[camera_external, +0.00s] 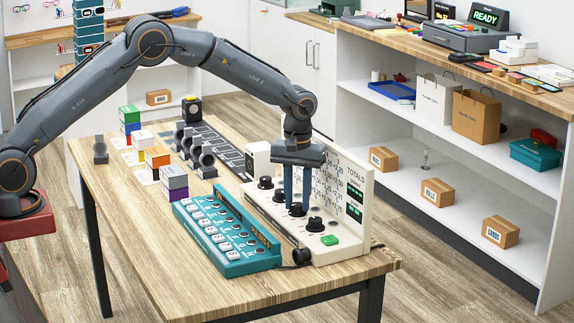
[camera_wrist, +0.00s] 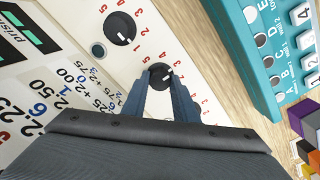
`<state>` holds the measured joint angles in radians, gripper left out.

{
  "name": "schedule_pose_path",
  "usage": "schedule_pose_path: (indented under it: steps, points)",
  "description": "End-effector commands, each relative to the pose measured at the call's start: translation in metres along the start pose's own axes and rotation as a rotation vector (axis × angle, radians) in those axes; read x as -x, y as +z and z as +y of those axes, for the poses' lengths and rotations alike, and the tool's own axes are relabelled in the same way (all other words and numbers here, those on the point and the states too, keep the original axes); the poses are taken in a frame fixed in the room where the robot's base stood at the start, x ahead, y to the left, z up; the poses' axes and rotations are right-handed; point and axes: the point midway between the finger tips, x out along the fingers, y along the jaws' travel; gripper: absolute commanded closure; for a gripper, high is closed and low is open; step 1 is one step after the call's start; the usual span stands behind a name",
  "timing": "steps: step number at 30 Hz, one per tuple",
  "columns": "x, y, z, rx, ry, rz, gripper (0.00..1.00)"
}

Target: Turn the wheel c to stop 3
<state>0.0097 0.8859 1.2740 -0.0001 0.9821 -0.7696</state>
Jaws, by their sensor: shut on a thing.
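The cream panel (camera_external: 262,212) carries a row of black wheels with red numbers around them. My gripper (camera_external: 297,206) points down at the panel, with its two blue-grey fingers around one wheel. In the wrist view the fingertips (camera_wrist: 161,90) are shut on this black wheel (camera_wrist: 160,72), whose white mark points right and slightly upward in the picture. Its numbers are partly hidden by the fingers, and I cannot read a letter on it. A free wheel (camera_external: 315,225) is at the front, also seen in the wrist view (camera_wrist: 119,28). Another wheel (camera_external: 266,182) is at the back.
A green button (camera_external: 330,240) is at the panel's front end. An upright board marked TOTALS (camera_external: 355,178) stands close behind the wheels. A teal keypad box (camera_external: 226,236) lies close left of the panel. Coloured boxes (camera_external: 174,182) stand farther left. The table's front left is clear.

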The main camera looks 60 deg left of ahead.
Motion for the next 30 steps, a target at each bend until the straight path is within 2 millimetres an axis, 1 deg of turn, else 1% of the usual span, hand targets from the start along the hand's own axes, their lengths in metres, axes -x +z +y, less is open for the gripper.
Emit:
schedule_pose_path:
  steps: [14,15,17,18,26,30]
  points:
    - [0.001,-0.0007,0.0003,0.015,0.002,0.002,0.96]
    - [0.001,-0.0007,0.0003,0.015,0.002,0.002,0.72]
    - [0.001,-0.0007,0.0003,0.015,0.002,0.002,0.62]
    - [0.0009,-0.0007,0.0003,0.015,0.001,0.002,0.55]
    - [0.0005,-0.0003,0.0001,0.015,0.001,0.001,0.55]
    - [0.0074,-0.0008,0.0006,0.015,0.002,0.002,0.55]
